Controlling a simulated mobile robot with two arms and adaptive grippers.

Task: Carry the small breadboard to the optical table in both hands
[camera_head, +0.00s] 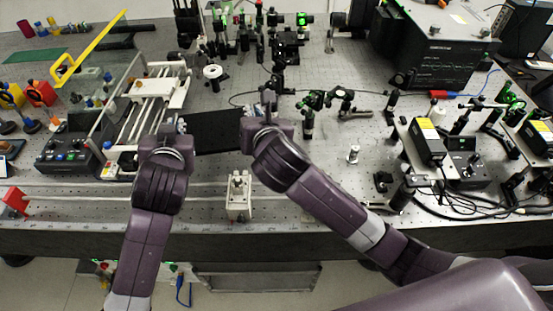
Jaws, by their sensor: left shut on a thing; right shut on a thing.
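The small breadboard (213,130) is a flat black plate. It shows between my two grippers, over the grey optical table (318,196). My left gripper (172,127) is shut on its left end, and my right gripper (262,106) is shut on its right end. The fingertips are mostly hidden behind the wrists. I cannot tell whether the plate touches the table top or is held just above it.
A white-railed device (150,95) stands close left of the breadboard. Black posts and mounts with green parts (308,120) stand to the right and behind. A small beige block (239,196) sits near the front edge. Black boxes with cables (428,140) crowd the right.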

